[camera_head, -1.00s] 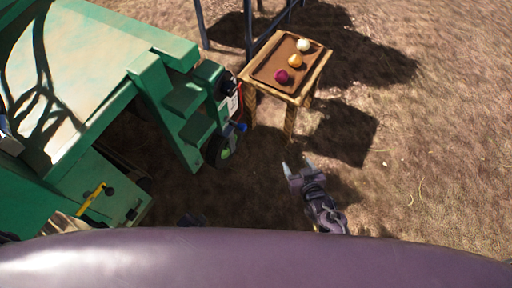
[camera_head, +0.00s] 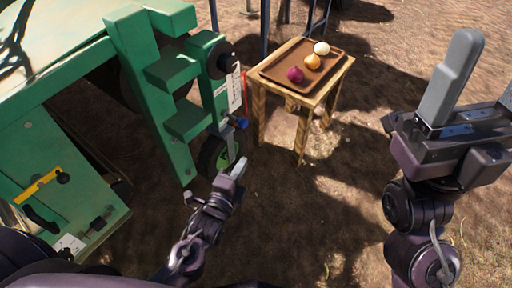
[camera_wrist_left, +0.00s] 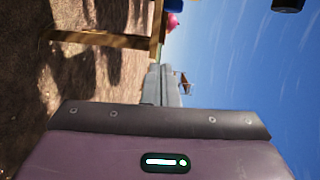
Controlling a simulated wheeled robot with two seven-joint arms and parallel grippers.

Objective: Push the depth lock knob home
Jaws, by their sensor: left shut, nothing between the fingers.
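A green machine carries several knobs. A blue knob (camera_head: 240,123) sticks out at the lower end of its near post, and a round black knob (camera_head: 226,62) sits higher up. A yellow lever (camera_head: 38,187) with a black knob (camera_head: 63,178) is on the lower left panel, near a small pin-like fitting (camera_head: 100,221). I cannot tell which is the depth lock knob. My left gripper (camera_head: 236,171) is shut and empty, below the blue knob in the picture and apart from it. Its closed fingers show in the left wrist view (camera_wrist_left: 162,85). My right gripper (camera_head: 480,90) is open and empty at the right.
A wooden table (camera_head: 329,88) with a brown tray (camera_head: 328,66) stands behind my left gripper. The tray holds a red (camera_head: 295,74), an orange (camera_head: 313,61) and a white onion (camera_head: 321,48). A wheel (camera_head: 213,157) is beside the machine's steps. Bare ground lies between my grippers.

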